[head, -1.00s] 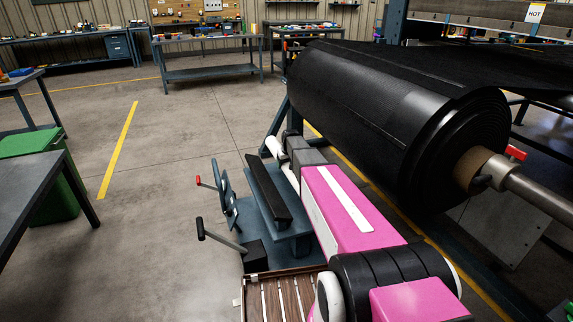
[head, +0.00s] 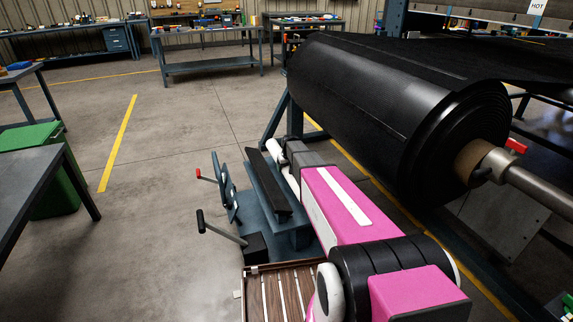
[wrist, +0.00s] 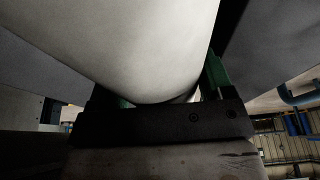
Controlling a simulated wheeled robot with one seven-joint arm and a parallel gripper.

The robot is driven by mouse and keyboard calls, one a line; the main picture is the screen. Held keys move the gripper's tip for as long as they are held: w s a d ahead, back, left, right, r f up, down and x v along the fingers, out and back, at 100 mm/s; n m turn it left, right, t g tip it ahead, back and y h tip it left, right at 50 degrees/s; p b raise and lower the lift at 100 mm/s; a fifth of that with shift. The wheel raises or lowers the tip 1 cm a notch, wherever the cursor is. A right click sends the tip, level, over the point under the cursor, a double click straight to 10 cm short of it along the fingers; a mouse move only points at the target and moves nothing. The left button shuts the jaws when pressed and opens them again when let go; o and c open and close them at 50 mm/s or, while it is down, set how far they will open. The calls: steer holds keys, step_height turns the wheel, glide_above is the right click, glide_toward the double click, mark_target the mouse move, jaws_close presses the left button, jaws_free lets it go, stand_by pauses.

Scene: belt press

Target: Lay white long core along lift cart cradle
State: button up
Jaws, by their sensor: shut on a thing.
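The white long core (head: 292,178) shows as a short white piece beside my gripper (head: 304,153) in the head view; my pink arm hides the rest. In the wrist view the core (wrist: 130,40) fills the upper middle between the grey fingers of my gripper (wrist: 150,70), which is shut on it. The blue-grey lift cart (head: 255,203) stands left of my arm. Its cradle shows one long black pad (head: 270,180), left of the core. A dark bar (wrist: 155,124) lies below the core in the wrist view. I cannot tell whether they touch.
A big black belt roll (head: 390,110) on a steel shaft stands close to the right of my arm. Cart handles (head: 215,225) stick out left. A green bin (head: 50,190) and a dark table (head: 35,185) stand at left. The middle floor is clear.

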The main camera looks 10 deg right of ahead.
steer(key=shift+f, duration=3.45)
steer(key=o, duration=1.4)
steer(key=v, duration=1)
steer(key=shift+s+r, duration=0.15)
steer(key=shift+r, duration=0.25)
steer(key=shift+r, duration=0.15)
steer(key=shift+v, duration=3.35)
steer(key=shift+s, duration=0.1)
steer(key=shift+s+r, duration=0.45)
steer(key=shift+s, duration=0.35)
steer(key=shift+s+r, duration=0.45)
steer(key=shift+s, duration=0.3)
steer(key=shift+s+r, duration=0.5)
steer(key=shift+s, duration=0.3)
